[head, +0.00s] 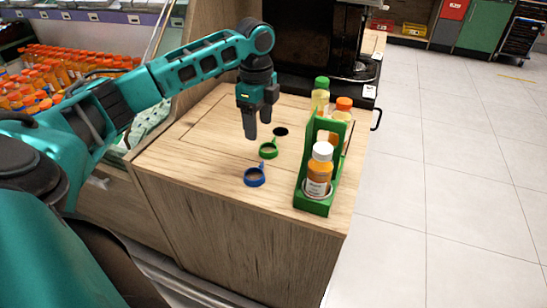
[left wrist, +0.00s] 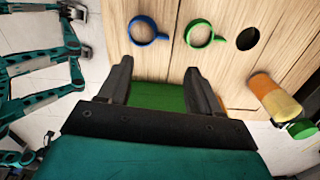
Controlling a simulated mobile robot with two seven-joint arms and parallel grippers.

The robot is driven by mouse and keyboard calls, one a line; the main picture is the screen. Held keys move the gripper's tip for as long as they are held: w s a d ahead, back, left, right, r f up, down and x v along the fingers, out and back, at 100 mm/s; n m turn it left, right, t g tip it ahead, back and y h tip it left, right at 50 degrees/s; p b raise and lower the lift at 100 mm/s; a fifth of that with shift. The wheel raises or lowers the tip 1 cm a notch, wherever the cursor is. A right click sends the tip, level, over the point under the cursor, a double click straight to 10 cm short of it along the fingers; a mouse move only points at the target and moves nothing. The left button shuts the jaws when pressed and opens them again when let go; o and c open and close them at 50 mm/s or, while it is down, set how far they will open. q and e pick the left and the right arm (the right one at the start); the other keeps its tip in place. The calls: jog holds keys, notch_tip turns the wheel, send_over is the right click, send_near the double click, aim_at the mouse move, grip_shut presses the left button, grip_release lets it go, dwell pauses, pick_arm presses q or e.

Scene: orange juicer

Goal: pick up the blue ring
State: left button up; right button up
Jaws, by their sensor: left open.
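The blue ring (head: 254,183), a small ring with a short tab, lies on the wooden counter near its front; it also shows at the top of the left wrist view (left wrist: 143,43). A similar green ring (head: 268,156) lies just behind it, and it is to its right in the left wrist view (left wrist: 187,34). My left gripper (head: 258,128) is open and empty, pointing down above the counter, behind the blue ring in the head view. Its two fingers (left wrist: 156,72) show apart in the left wrist view. My right gripper is not in view.
A green holder (head: 302,196) with several juice bottles (head: 318,177) stands right of the rings. A dark round hole (head: 281,131) is in the counter behind the green ring. A black machine (head: 310,45) stands at the back. Orange-capped bottles (head: 70,65) fill a display at left.

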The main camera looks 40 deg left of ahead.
pick_arm(q)
jog(key=b, duration=0.2)
send_over(261, 164)
notch_tip(261, 164, down, 7)
jog(key=shift+a+r, duration=0.15)
notch_tip(261, 164, down, 5)
jog(key=shift+f+b, duration=0.1)
jog(key=shift+b, duration=0.75)
jog(key=shift+f, duration=0.4)
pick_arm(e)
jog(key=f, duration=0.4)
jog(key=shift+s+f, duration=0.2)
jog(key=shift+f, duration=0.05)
pick_arm(q)
jog(key=shift+c, duration=0.2)
jog(key=c, duration=1)
